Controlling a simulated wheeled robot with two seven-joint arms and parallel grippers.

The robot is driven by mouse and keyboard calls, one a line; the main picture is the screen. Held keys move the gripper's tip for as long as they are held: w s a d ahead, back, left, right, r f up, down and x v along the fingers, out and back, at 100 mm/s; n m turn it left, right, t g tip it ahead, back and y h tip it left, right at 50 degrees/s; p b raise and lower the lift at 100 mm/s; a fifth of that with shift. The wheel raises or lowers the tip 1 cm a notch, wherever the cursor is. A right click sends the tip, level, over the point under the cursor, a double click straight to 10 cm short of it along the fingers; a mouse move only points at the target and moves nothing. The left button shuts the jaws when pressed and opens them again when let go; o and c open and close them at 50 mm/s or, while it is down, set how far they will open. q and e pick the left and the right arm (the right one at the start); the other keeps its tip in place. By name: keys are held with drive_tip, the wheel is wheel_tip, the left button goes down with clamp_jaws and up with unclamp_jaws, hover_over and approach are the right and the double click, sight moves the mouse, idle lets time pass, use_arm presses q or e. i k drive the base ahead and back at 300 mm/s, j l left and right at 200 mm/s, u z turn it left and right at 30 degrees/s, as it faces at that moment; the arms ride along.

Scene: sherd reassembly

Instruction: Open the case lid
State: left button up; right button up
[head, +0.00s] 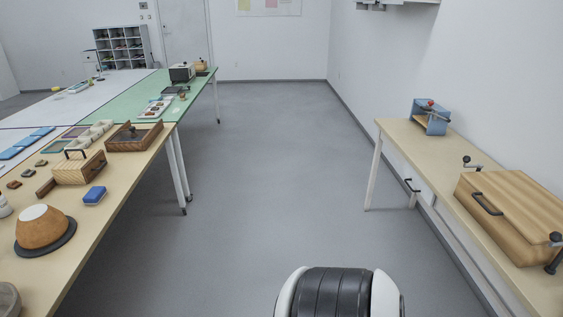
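A large striped light-wood case (515,213) sits on the right bench, and its lid looks shut. A black bar handle (487,204) is on its side facing the aisle. A dark knob (556,239) shows at its near right corner. A smaller wooden box (80,168) with a dark handle stands on the left table and also looks closed. I cannot tell from this view which of the two is the case. Neither of my grippers is in view.
The right bench (400,137) also bears a blue device (430,117) with a red knob. The left table holds a brown bowl form (44,227), a blue block (94,195) and a wooden tray (134,136). The grey floor (270,160) between them is clear.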

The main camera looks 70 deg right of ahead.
sight(533, 210)
drive_tip(key=z, duration=3.7)
